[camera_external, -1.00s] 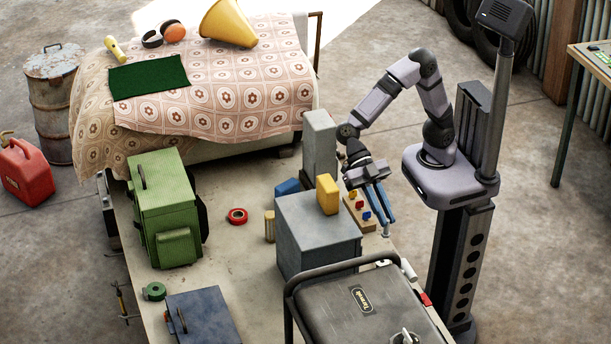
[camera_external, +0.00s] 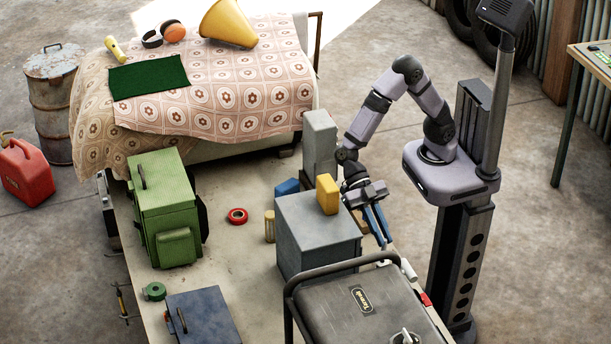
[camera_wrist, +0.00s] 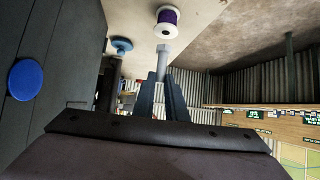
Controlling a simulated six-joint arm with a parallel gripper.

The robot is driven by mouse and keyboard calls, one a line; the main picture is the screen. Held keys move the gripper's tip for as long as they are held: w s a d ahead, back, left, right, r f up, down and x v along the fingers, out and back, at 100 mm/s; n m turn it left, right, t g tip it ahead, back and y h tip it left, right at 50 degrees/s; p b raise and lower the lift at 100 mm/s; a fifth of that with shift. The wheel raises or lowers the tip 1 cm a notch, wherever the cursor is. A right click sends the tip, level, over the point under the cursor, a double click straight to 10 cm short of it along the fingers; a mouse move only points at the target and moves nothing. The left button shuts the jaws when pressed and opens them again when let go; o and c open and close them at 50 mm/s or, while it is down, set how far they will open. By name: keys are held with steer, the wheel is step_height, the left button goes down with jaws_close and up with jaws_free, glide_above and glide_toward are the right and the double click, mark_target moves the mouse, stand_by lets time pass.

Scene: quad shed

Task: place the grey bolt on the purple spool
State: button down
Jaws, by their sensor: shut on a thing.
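In the wrist view the grey bolt (camera_wrist: 163,52) sits between the fingertips of my gripper (camera_wrist: 165,76), which is shut on it. The purple spool (camera_wrist: 167,19), with white ends, lies just beyond the bolt at the top of the wrist view. A narrow gap shows between bolt and spool in the picture; their true distance is hard to tell. In the external view my gripper (camera_external: 383,241) points down at the bench's right side, beside the grey box. The bolt is not clear there, and I cannot make out the spool in that view.
The grey box (camera_external: 309,240) with a yellow block (camera_external: 327,194) on top stands left of my gripper. A blue round piece (camera_wrist: 121,45) lies near the spool. The bench edge is close on the right.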

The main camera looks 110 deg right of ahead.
step_height(320, 180, down, 2)
steer(key=shift+f, duration=0.15)
steer(key=shift+f, duration=0.25)
steer(key=c, duration=1.8)
jaws_free()
steer(key=shift+r, duration=0.1)
steer(key=shift+o, duration=0.2)
steer(key=shift+r, duration=0.1)
steer(key=shift+r, duration=0.15)
steer(key=b+v, duration=0.2)
steer(key=v, duration=1)
